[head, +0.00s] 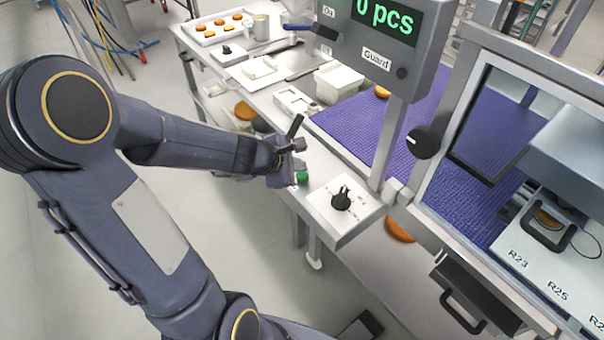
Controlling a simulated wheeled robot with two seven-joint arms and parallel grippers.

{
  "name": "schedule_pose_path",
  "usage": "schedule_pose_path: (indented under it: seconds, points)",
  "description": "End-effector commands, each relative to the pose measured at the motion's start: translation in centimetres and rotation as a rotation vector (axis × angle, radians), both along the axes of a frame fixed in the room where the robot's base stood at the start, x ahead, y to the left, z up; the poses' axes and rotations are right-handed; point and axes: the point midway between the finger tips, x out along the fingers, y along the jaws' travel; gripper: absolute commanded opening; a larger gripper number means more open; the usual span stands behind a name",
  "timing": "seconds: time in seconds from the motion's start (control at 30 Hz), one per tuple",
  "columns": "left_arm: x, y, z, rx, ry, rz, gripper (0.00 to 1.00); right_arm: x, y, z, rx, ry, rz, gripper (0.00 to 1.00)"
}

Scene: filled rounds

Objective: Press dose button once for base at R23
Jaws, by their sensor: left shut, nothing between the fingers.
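My left gripper (291,164) is shut and empty, right beside a green button (302,178) on the front edge of the bench. The gripper partly covers the button, and I cannot tell whether they touch. The button's label is not readable. A label R23 (518,259) shows on a pale machine top at the right. Behind it, an orange-brown round base (546,218) sits within a black frame (549,231). My right gripper is not in view.
A control box with a black knob (341,200) stands right of the green button. A display (386,18) reads "0 pcs". A framed guard window (487,125) stands before the purple conveyor belt (372,118). Loose rounds (399,229) lie below the belt.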

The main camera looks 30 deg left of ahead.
Motion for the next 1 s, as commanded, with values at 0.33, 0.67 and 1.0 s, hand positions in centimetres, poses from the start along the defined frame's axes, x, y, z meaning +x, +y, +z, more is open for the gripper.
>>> schedule_pose_path:
  seconds: [0.33, 0.67, 1.0]
  points:
    - [0.0, 0.0, 0.0, 0.000, 0.000, 0.000, 0.00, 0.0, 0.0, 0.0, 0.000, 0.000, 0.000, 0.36]
    - [0.0, 0.0, -0.1, 0.000, 0.000, 0.000, 0.00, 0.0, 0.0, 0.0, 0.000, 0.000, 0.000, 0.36]
    - [0.0, 0.0, -0.9, -0.001, 0.000, 0.001, 0.00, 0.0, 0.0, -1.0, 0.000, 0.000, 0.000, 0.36]
